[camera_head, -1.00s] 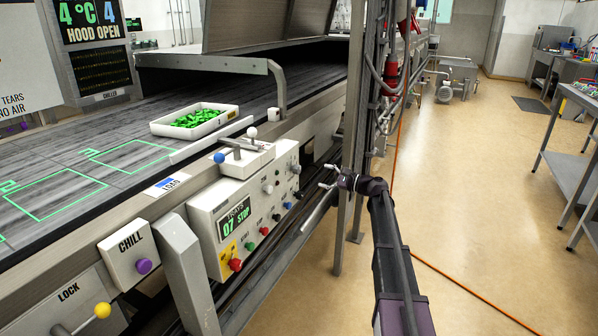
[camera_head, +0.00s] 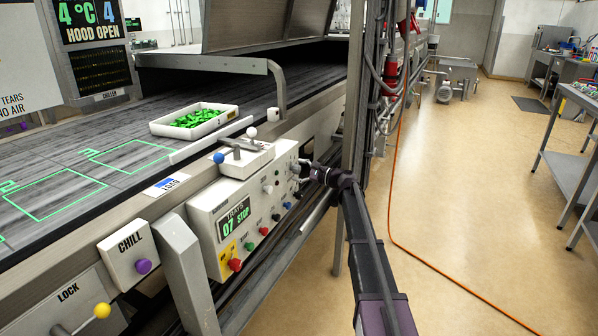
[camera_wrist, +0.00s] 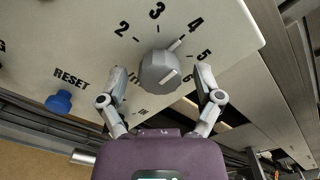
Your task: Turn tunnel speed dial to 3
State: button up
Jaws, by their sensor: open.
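The tunnel speed dial (camera_wrist: 160,72) is a grey knob on a cream panel, ringed by the numerals 2 to 6. A white line at its upper right edge points toward the 4. My gripper (camera_wrist: 162,72) is open, with one finger on each side of the dial. Gaps show between the fingers and the knob, and I see no contact. In the head view my gripper (camera_head: 301,170) is at the right end of the cream control panel (camera_head: 205,205), where it hides the dial.
A blue RESET button (camera_wrist: 59,102) lies left of the dial. The control panel also has a red button (camera_head: 235,264) and a display (camera_head: 234,219) reading "07 STOP". A metal post (camera_head: 353,130) stands close right of my gripper. Open floor (camera_head: 470,220) lies to the right.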

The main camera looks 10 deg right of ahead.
jog(key=c, duration=1.2)
jog(key=shift+o, duration=0.2)
jog(key=shift+n, duration=0.3)
jog(key=n, duration=0.8)
jog(key=shift+r, duration=0.1)
